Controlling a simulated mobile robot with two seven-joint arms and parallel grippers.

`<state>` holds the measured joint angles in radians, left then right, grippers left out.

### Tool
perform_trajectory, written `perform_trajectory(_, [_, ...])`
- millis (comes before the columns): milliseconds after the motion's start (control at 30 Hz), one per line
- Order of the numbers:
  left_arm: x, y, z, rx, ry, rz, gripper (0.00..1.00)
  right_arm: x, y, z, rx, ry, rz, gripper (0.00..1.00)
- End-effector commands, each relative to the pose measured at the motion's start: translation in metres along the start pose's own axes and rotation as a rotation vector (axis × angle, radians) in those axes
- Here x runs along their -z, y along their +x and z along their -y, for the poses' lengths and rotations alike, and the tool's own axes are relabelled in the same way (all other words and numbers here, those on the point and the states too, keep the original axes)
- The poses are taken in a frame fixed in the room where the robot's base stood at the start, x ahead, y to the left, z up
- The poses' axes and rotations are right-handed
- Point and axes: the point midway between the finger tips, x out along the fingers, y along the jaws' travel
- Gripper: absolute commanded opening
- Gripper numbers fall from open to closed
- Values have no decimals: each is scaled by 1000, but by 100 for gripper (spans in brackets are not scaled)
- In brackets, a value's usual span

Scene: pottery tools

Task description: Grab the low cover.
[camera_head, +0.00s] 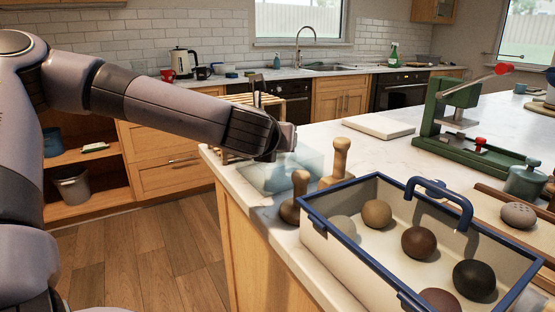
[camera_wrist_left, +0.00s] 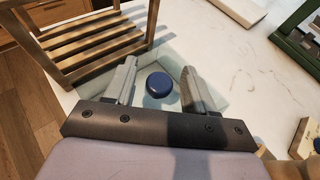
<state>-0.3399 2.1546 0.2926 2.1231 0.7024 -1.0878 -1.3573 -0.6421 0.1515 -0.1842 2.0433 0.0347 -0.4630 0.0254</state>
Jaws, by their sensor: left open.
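The low cover (camera_head: 290,172) looks like a clear, pale-blue glass box lying low on the white counter near its left corner. In the left wrist view its clear top shows around a round dark blue knob (camera_wrist_left: 159,85). My left gripper (camera_head: 284,146) is over the cover in the head view, and its arm hides part of it. In the left wrist view the left gripper (camera_wrist_left: 160,78) is open, with one finger on each side of the knob and visible gaps between. I cannot tell how far the fingertips are above the cover. My right gripper is not in view.
A wooden slatted rack (camera_wrist_left: 95,45) stands close beside the cover. Wooden-handled tools (camera_head: 341,158) stand to its right, near a blue-rimmed bin (camera_head: 330,245) of clay balls. A green press (camera_head: 450,125) and a white slab (camera_head: 379,126) are farther back. Bare counter lies between.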

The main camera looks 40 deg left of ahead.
Motion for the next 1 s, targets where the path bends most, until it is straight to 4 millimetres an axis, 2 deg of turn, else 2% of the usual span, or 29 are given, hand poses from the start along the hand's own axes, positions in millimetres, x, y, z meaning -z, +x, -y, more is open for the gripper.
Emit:
perform_trajectory(233, [0, 1, 0, 0, 0, 1, 55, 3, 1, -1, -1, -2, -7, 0])
perform_trajectory(400, [0, 1, 0, 0, -1, 0, 0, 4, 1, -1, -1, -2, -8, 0])
perform_trajectory(767, [-6, -1, 0, 0, -1, 3, 0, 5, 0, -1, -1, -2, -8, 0])
perform_trajectory(867, [-18, -6, 0, -1, -1, 6, 0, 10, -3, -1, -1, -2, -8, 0])
perform_trajectory(1000, [-49, -19, 0, 0, -2, 9, 0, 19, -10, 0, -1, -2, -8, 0])
